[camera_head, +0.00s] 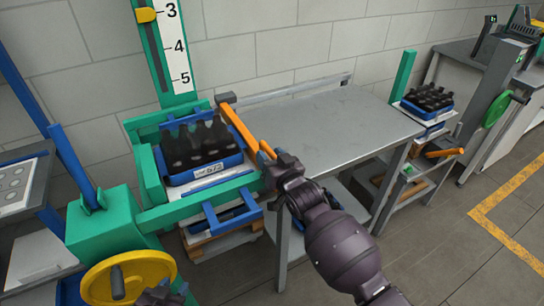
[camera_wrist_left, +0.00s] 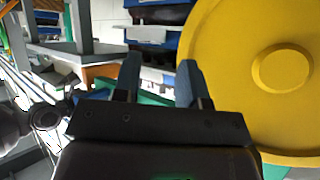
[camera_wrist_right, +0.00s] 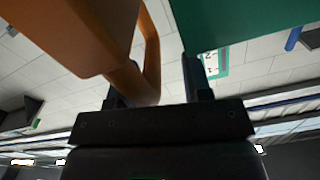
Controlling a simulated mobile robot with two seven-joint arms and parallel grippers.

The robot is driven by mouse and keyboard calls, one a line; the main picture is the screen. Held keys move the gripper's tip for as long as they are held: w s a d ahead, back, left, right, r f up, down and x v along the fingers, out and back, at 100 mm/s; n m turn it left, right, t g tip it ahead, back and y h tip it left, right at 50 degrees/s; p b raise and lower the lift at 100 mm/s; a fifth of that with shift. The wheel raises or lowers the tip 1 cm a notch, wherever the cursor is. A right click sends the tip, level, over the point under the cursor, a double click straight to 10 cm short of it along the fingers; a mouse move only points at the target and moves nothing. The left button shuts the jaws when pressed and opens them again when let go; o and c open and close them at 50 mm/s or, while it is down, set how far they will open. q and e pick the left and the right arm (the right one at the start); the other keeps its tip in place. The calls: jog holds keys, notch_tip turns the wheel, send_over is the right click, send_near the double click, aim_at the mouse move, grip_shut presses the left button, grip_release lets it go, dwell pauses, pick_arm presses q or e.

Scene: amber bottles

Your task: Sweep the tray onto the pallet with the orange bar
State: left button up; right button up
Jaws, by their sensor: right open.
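A blue tray (camera_head: 205,172) of dark bottles sits inside the green frame at left, on a white sheet. The orange bar (camera_head: 240,130) lies along the tray's right side, with a grey block at its far end. My right gripper (camera_head: 268,158) is open at the bar's near end. In the right wrist view the bar's orange handle (camera_wrist_right: 150,60) passes between the fingers. My left gripper (camera_head: 160,294) is at the bottom edge, beside the yellow handwheel (camera_head: 128,279). In the left wrist view its fingers (camera_wrist_left: 160,80) are open and empty. A wooden pallet (camera_head: 222,243) shows low under the frame.
A bare grey table (camera_head: 330,125) stands to the right of the frame. Beyond it, another blue tray of bottles (camera_head: 428,100) tops a stack, with an orange handle (camera_head: 445,152) nearby. A green post (camera_head: 403,75) stands at that table end. Open floor lies at right.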

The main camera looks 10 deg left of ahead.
jog(key=shift+d, duration=0.1)
jog(key=shift+s+d, duration=0.25)
jog(key=shift+d, duration=0.05)
jog(key=v, duration=1)
jog(key=shift+f, duration=0.1)
dwell(0.3)
